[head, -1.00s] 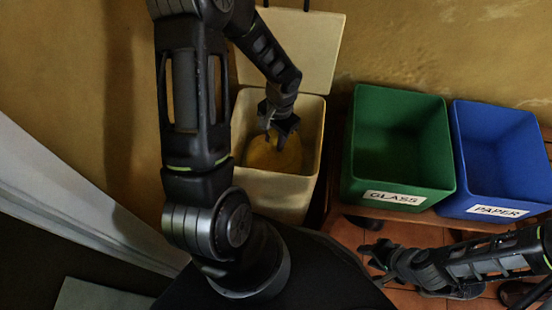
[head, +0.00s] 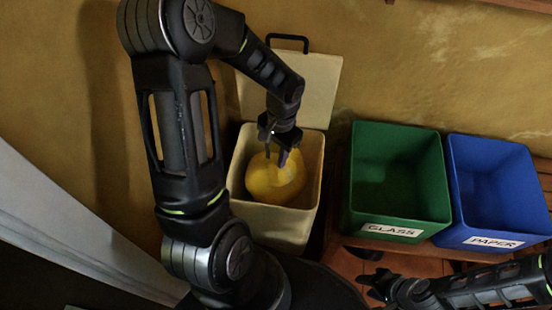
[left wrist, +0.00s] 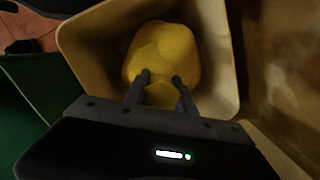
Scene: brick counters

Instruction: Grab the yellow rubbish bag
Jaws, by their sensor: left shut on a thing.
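The yellow rubbish bag (head: 274,180) is a round, full shape inside the cream bin (head: 270,222), in its upper part. My left gripper (head: 282,152) reaches down from above and is shut on the top of the bag. In the left wrist view the bag (left wrist: 165,52) lies beyond the two fingers (left wrist: 162,84), with its narrow end between them, and the bin's walls surround it. My right gripper (head: 374,284) is at the lower right, away from the bin; its fingers look apart with nothing between them.
The cream bin's lid (head: 308,85) stands open against the wall. A green bin labelled GLASS (head: 350,215) and a blue bin labelled PAPER (head: 465,240) stand to the right. Both look empty. A pale door frame edge (head: 75,230) is at the left.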

